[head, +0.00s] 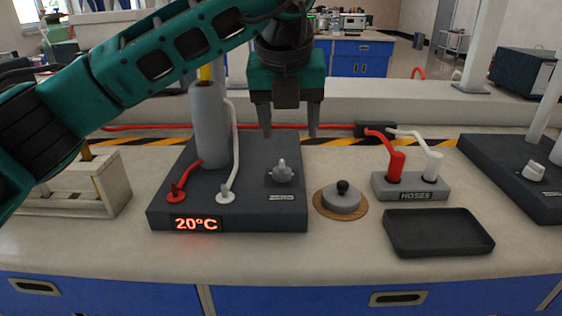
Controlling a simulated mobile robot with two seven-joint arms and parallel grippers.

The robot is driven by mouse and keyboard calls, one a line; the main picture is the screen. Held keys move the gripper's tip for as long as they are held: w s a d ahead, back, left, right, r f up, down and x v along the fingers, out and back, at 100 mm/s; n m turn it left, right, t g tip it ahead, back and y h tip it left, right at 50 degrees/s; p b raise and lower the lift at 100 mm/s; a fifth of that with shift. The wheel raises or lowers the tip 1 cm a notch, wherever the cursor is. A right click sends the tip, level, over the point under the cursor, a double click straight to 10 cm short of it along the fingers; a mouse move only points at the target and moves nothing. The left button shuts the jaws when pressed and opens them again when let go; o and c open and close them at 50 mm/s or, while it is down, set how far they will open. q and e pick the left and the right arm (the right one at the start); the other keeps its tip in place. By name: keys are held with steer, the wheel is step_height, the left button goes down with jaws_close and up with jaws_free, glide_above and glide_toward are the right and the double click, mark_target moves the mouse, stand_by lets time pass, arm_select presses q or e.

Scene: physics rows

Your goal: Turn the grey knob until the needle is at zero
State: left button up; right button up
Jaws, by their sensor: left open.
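A grey knob (281,172) sits on the top face of a dark apparatus base (180,212), right of a grey cylinder (211,125). A small light label, too small to read, lies in front of the knob. I cannot make out a needle or dial. My left gripper (289,128) points down above and behind the knob in the picture, with its two fingers apart and nothing between them. My right gripper is out of view.
A red display (196,224) reads 20°C on the base front. A lidded grey disc (341,200) rests on a wooden round. A hose block (410,188) with red and white hoses, an empty black tray (438,232) and another dark apparatus (510,175) stand to the right.

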mark_target(282, 165)
arm_select(q)
steer(key=shift+y, duration=0.3)
steer(key=x, duration=0.3)
steer(key=w+b+x, duration=0.1)
steer(key=x, duration=0.3)
steer(key=a+b+x, duration=0.1)
steer(key=x, duration=0.3)
steer(key=shift+w+r, duration=0.2)
steer(key=shift+w, duration=0.1)
steer(key=shift+w+f, duration=0.2)
steer(key=shift+f, duration=0.25)
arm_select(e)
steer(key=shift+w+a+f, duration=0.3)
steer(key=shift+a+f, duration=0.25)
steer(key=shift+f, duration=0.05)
arm_select(q)
steer(key=c, duration=1)
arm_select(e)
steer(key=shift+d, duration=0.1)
